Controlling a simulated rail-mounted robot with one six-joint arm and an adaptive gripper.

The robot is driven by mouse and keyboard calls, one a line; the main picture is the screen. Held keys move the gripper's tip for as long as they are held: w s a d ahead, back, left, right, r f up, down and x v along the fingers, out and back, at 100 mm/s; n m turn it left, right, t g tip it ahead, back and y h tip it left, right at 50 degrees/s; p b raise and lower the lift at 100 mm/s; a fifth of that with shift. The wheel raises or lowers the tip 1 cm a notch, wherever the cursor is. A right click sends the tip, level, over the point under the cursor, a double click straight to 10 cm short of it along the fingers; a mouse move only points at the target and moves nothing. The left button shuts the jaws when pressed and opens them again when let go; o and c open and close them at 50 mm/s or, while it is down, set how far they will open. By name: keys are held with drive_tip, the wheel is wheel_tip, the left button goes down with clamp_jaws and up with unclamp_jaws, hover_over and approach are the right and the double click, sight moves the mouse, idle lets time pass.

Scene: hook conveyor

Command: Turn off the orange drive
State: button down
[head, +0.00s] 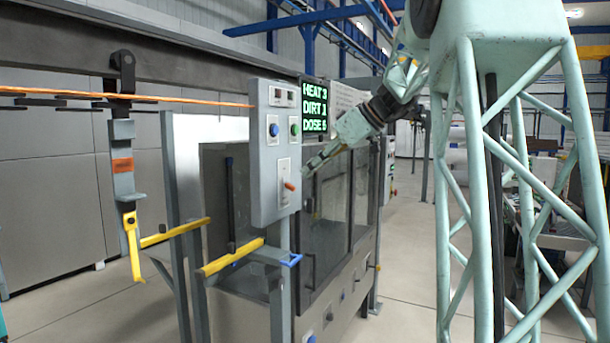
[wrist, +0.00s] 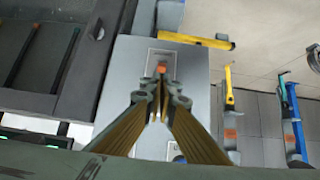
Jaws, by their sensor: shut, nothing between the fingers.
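The orange drive lever (head: 290,186) sticks out from a pale plate on the lower part of a grey control box (head: 262,190) in the head view. In the wrist view the orange lever (wrist: 161,69) shows just beyond my fingertips, on its plate. My gripper (head: 308,171) is shut and empty, in front of the box, up and to the right of the lever in the head view. Its closed fingers (wrist: 160,97) point at the lever in the wrist view and hide part of it. I cannot tell whether they touch it.
Above the lever sit a blue button (head: 274,130) and a green button (head: 294,128). A display (head: 314,106) reads HEAT 3, DIRT 1, DOSE 6. A glass-doored cabinet (head: 338,215) stands behind. Yellow bars (head: 230,258) jut out below left, and a hanging hook (head: 131,240) is farther left.

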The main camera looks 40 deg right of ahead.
drive_tip(key=s+d+r, duration=0.2)
drive_tip(key=s, duration=0.4)
drive_tip(key=shift+d+r+b, duration=0.25)
drive_tip(key=shift+d+b, duration=0.1)
drive_tip(key=shift+b, duration=0.05)
idle(0.3)
drive_tip(key=s+a+f+m+g, duration=0.1)
drive_tip(key=s+a+f+g, duration=0.2)
drive_tip(key=a, duration=1)
drive_tip(key=s+a+f+g, duration=0.1)
drive_tip(key=s+a+f, duration=0.35)
drive_tip(key=a, duration=0.85)
drive_tip(key=s+a+f+m+g+h, duration=0.1)
drive_tip(key=s+a+f, duration=0.2)
drive_tip(key=s+a, duration=0.25)
drive_tip(key=s+a+f+h, duration=0.1)
drive_tip(key=s+a+f, duration=0.3)
drive_tip(key=s+a, duration=0.15)
drive_tip(key=s+a+f+m+h, duration=0.1)
drive_tip(key=s+f, duration=0.3)
drive_tip(key=s, duration=0.7)
drive_tip(key=s+a+f+m+h, duration=0.1)
drive_tip(key=s+f, duration=0.3)
drive_tip(key=s, duration=0.7)
drive_tip(key=shift+s+a+f+m, duration=0.35)
drive_tip(key=shift+s+a+m, duration=0.05)
drive_tip(key=shift+a+m, duration=0.25)
drive_tip(key=shift+d, duration=0.1)
